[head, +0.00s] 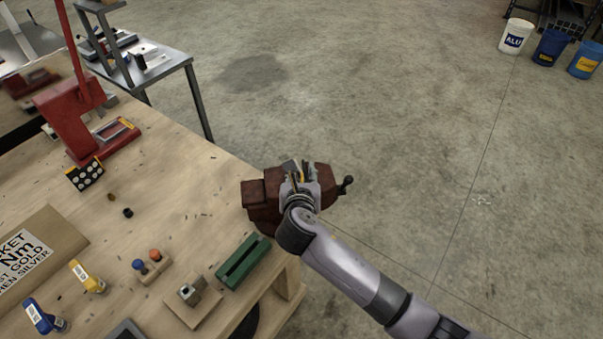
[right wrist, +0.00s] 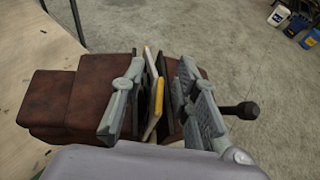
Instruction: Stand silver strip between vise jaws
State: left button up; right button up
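The red-brown vise (head: 262,205) is fixed at the bench corner, and it also shows in the right wrist view (right wrist: 95,95). My right gripper (head: 296,172) is over the vise. In the right wrist view its fingers (right wrist: 158,100) are spread apart, with upright thin pieces between them. One piece is a strip with a yellow edge (right wrist: 153,92); it stands tilted at the jaw gap. A narrow greyish edge shows close beside it, but I cannot tell if it is the silver strip. The fingers hide parts of the jaws. My left gripper is out of view.
The vise handle (head: 345,185) sticks out right. Open floor lies beyond.

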jog(key=v, duration=1.2)
dwell(0.3)
